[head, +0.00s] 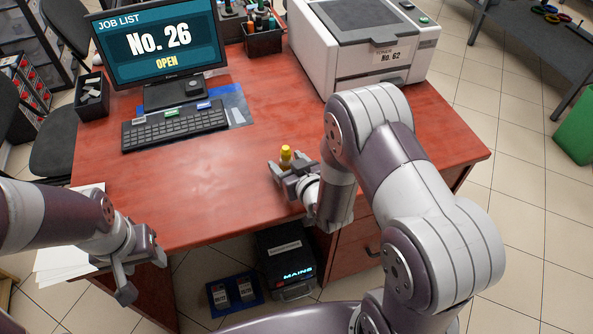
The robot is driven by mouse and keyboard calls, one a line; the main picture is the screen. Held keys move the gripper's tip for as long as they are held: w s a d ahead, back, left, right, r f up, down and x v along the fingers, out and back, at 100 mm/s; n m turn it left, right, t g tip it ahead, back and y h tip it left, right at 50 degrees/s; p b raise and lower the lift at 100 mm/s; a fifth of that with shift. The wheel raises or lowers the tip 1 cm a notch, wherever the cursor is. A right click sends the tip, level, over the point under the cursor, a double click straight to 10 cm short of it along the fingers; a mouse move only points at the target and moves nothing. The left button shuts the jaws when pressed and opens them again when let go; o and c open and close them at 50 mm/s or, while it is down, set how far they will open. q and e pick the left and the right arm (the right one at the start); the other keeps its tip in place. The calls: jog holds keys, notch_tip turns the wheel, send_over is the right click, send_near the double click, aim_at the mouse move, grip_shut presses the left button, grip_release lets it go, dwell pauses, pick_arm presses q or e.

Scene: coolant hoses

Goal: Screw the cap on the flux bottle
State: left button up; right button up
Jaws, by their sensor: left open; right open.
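A small yellow piece (286,153), which looks like the flux bottle's cap or top, stands at the front right part of the red desk. My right gripper (283,174) is just in front of it, low over the desk, with its jaws open. The fingers hide what is under the yellow piece, so I cannot tell whether a bottle is below it or whether the fingers touch it. My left gripper (140,272) is open and empty, off the desk's front left edge.
The desk (230,185) is clear in the middle. A keyboard (174,126) and monitor (158,45) stand behind left, a printer (358,45) behind right. A black pen holder (263,38) is at the back. White papers (65,262) lie near my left arm.

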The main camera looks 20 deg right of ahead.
jog(key=p+v, duration=0.1)
jog(key=v, duration=1)
jog(key=shift+s+r, duration=0.1)
jog(key=shift+s, duration=0.1)
jog(key=shift+w+d+f+g, duration=0.25)
jog(key=shift+w+g, duration=0.15)
jog(key=shift+g, duration=0.1)
jog(key=g, duration=0.1)
jog(key=d+g+h, duration=0.1)
jog(key=g, duration=0.1)
jog(key=shift+w+d+f+g+h, duration=0.15)
jog(key=shift+d+g+h, duration=0.05)
jog(key=shift+g+h, duration=0.1)
jog(key=shift+s+d+m+g+h, duration=0.2)
jog(key=shift+s+g, duration=0.15)
jog(key=shift+g, duration=0.15)
jog(key=shift+s+d+m+g+h, duration=0.1)
jog(key=shift+s+m+g, duration=0.15)
jog(key=shift+g, duration=0.25)
jog(key=s+r+g, duration=0.4)
jog(key=s+g, duration=0.1)
jog(key=s, duration=0.3)
jog(key=shift+m+g, duration=0.4)
jog(key=shift+m, duration=0.05)
jog(key=shift+a, duration=0.1)
